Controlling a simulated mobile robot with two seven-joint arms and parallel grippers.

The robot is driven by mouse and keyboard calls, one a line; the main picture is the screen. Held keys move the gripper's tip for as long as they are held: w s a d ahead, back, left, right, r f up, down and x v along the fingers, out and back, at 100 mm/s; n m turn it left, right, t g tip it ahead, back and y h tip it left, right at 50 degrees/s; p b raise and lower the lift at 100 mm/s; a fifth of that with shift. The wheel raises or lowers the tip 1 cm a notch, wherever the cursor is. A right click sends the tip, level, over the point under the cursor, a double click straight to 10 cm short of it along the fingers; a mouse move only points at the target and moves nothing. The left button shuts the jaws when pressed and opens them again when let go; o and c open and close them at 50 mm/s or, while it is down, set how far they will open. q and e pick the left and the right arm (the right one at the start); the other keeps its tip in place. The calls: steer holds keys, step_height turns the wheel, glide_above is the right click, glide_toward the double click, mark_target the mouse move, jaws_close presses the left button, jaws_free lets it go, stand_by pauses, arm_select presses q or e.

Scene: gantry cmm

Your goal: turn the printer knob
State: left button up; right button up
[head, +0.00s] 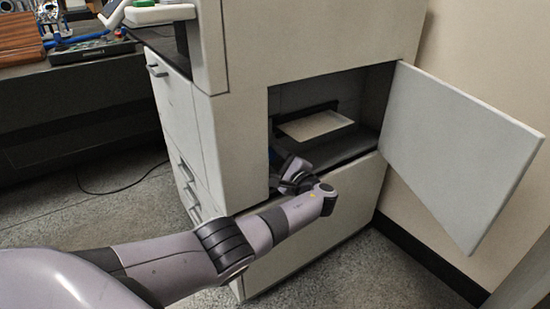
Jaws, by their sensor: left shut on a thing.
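The white printer (236,140) stands in the middle with its side compartment open. My left arm comes in from the lower left, and its gripper (282,163) reaches into the left part of the opening. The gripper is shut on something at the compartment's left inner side. A small bit of blue, seemingly the printer knob (272,154), shows beside the fingers. The gripper and the frame of the opening hide most of it, so its turn angle cannot be told. My right gripper is not in view.
The open door (460,150) sticks out at the right near the beige wall. A pale sheet or tray (316,125) lies inside the compartment. A dark desk (70,95) with tools stands at the left. A cable lies on the grey floor (85,205).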

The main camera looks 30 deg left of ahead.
arm_select(q)
steer(key=shift+m, duration=1)
steer(key=shift+s+f, duration=0.1)
steer(key=o, duration=0.9)
steer(key=shift+o, duration=0.6)
steer(key=shift+d, duration=0.1)
